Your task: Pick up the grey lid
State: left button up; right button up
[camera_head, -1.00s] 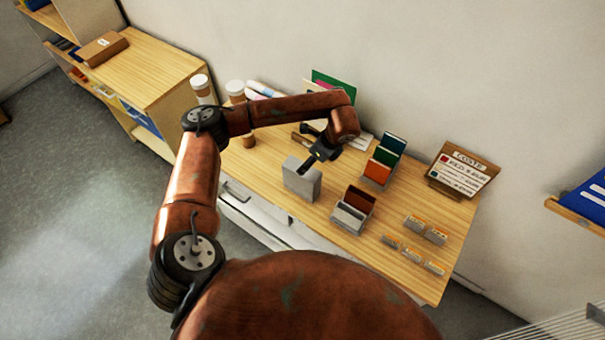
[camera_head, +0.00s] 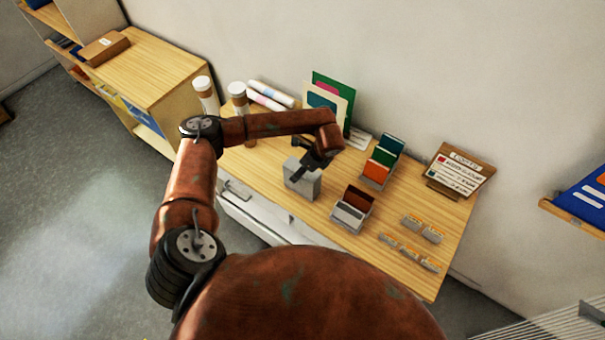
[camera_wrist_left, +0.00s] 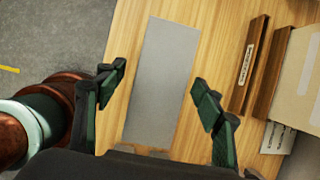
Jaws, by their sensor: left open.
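In the head view a grey box-like block (camera_head: 305,188) stands upright near the front edge of the wooden table. In the left wrist view a flat grey rectangle (camera_wrist_left: 163,80), apparently the grey lid, lies lengthwise below my left gripper (camera_wrist_left: 157,86). The gripper's two dark green fingers are open, one on each side of it, with a gap to each. In the head view the left gripper (camera_head: 300,176) is over the block and hides part of its top. Whether lid and block are separate pieces cannot be told. My right gripper is not in view.
To the right stand a holder with brown and grey cards (camera_head: 352,209), a holder with green and orange cards (camera_head: 382,160) and small grey blocks (camera_head: 410,251). A sign (camera_head: 460,170) is behind them. White-capped jars (camera_head: 206,95) stand at the back left. Bare table surrounds the grey block.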

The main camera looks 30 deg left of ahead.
pick_arm(q)
jog(key=shift+f+b, duration=0.25)
jog(key=shift+b, duration=0.1)
jog(key=shift+c, duration=0.2)
jog(key=c, duration=1.2)
